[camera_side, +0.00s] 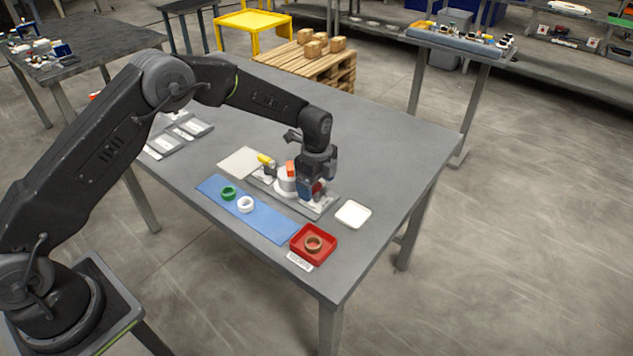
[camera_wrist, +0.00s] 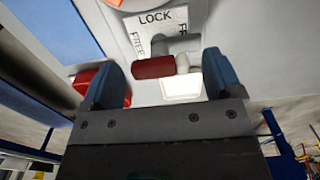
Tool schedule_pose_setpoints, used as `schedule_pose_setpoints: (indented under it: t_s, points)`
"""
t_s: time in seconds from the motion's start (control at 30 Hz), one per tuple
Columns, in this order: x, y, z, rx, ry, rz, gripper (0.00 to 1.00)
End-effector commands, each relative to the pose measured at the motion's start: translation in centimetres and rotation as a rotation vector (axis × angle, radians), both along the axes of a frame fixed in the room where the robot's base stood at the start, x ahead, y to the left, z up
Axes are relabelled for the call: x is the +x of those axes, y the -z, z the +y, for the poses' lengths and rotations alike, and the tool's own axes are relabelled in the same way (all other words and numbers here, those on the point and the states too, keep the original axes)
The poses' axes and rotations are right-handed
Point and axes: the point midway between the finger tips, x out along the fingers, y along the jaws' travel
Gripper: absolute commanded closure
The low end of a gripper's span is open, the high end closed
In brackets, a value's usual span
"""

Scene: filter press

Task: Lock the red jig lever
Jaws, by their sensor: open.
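The jig lever's red grip (camera_wrist: 152,68) shows in the wrist view, joined to a grey arm in front of a white label (camera_wrist: 153,20). The label reads LOCK in the middle, with FREE lettering at its left and right sides. The grip lies between my gripper's two blue fingers (camera_wrist: 164,78), with a gap on each side. In the side view my gripper (camera_side: 311,192) is low over the right part of the jig's grey base plate (camera_side: 326,206) and hides most of the lever. The fingers are apart and hold nothing. Whether they touch the lever is unclear.
The jig carries a white cylinder with an orange-red block (camera_side: 291,168) and a yellow handle (camera_side: 265,159). A blue mat (camera_side: 275,226) holds a green ring and a white ring. A red tray (camera_side: 328,257) holds a brown ring. A white tray (camera_side: 353,214) lies right of the jig.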

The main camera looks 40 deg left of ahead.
Motion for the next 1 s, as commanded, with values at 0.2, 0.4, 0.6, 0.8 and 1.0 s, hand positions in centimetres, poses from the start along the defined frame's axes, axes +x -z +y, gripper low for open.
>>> schedule_pose_setpoints:
  t_s: [0.2,0.4,0.6,0.8,1.0]
  points:
    - [0.00,-0.02,0.00,0.000,0.000,0.000,0.27]
    - [-0.01,-0.03,0.00,0.000,0.000,0.001,0.46]
    - [-0.01,-0.04,0.00,0.000,0.000,0.001,0.64]
    - [-0.01,-0.05,0.00,0.000,-0.016,0.001,0.64]
    - [0.00,-0.06,0.00,0.000,-0.089,0.001,0.64]
